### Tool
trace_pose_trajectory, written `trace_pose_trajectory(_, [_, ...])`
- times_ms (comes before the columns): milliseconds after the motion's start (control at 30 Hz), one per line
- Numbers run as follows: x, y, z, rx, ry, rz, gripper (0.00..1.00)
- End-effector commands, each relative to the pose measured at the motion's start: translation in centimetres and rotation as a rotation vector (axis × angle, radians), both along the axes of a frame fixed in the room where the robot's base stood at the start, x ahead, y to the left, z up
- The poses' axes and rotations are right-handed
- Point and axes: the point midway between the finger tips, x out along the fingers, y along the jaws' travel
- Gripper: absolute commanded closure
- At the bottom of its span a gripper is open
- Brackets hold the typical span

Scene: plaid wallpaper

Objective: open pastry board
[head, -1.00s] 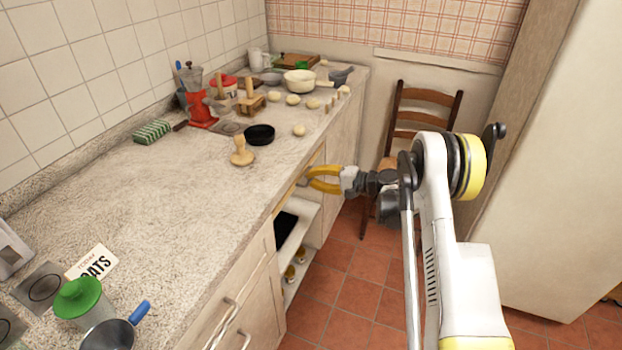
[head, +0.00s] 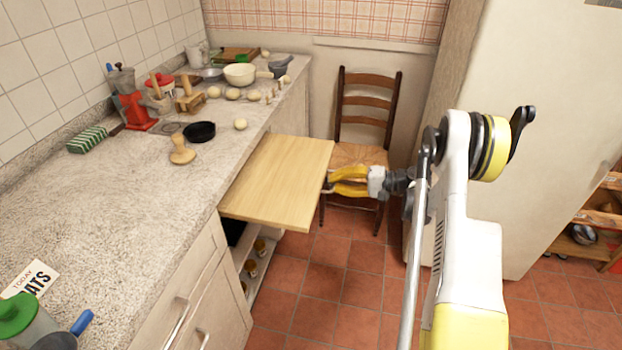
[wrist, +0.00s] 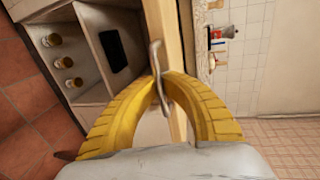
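The pastry board (head: 280,180) is a pale wooden panel. It sticks out level from under the countertop, well into the room. Its front edge (wrist: 168,40) and a curved metal handle (wrist: 155,58) show in the wrist view. My gripper (head: 333,180) is at the board's front edge, on its right side. In the wrist view the yellow fingers (wrist: 163,80) close around the handle from both sides. The handle is hidden in the head view.
The countertop (head: 110,205) holds a dark pan (head: 199,131), a wooden stamp (head: 181,150) and dough balls. A chair (head: 365,150) stands just beyond the board. An open shelf with jars (head: 252,267) lies below it. The tiled floor (head: 325,265) in front is clear.

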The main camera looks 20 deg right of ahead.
Motion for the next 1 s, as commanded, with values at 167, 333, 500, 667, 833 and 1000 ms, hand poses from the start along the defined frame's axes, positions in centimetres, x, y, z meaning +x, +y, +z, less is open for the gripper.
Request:
trace_pose_trajectory(167, [-1.3,-1.9,0.1,0.001,-0.002,-0.002,1.0])
trace_pose_trajectory(333, [-1.5,-2.1,0.1,0.002,-0.003,0.0,0.7])
trace_pose_trajectory(500, [-1.5,-2.0,0.1,0.001,-0.002,0.0,0.7])
trace_pose_trajectory(667, [-1.6,-2.2,0.1,0.001,-0.001,-0.001,0.7])
trace_pose_trajectory(833, [-2.8,-4.0,0.6,0.001,0.0,-0.003,0.7])
trace_pose_trajectory(1000, [-5.0,-7.1,1.4,0.001,0.0,-0.004,0.7])
